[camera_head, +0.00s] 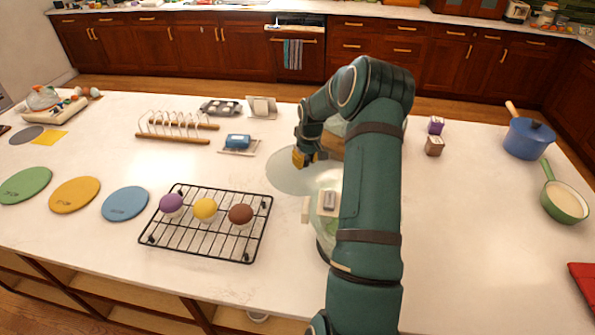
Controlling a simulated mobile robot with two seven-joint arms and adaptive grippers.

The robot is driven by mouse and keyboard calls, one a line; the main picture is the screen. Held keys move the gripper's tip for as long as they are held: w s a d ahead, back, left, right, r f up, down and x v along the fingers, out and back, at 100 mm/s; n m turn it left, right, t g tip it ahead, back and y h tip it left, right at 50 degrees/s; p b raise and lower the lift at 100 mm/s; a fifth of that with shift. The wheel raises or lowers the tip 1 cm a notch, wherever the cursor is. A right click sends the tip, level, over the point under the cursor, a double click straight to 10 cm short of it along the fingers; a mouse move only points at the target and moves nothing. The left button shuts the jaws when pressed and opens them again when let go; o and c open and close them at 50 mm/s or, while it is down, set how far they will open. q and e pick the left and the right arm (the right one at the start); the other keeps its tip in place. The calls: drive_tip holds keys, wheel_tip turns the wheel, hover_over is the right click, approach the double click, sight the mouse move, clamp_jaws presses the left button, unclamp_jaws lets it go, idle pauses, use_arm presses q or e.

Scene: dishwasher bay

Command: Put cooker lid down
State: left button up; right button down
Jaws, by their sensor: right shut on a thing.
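My right arm reaches in from the bottom centre, and its gripper (301,158) is over the middle of the counter, shut on the cooker lid. The lid looks like a pale, see-through grey disc (287,180) just below the fingers. I cannot tell whether it touches the counter. The grip point itself is hard to make out. A pale rounded cooker (324,204) stands close to the lid at its lower right, with a small light panel on its front. My arm hides much of it. My left gripper is not in view.
A black wire rack (193,240) with purple, yellow and brown balls is at lower left. A blue pot (528,139) and a green pan (564,201) stand right. Counter right of my arm is mostly clear.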

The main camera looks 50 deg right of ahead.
sight(306, 167)
drive_tip(key=shift+d+f, duration=0.1)
drive_tip(key=shift+f, duration=2.65)
drive_tip(key=c, duration=0.7)
unclamp_jaws()
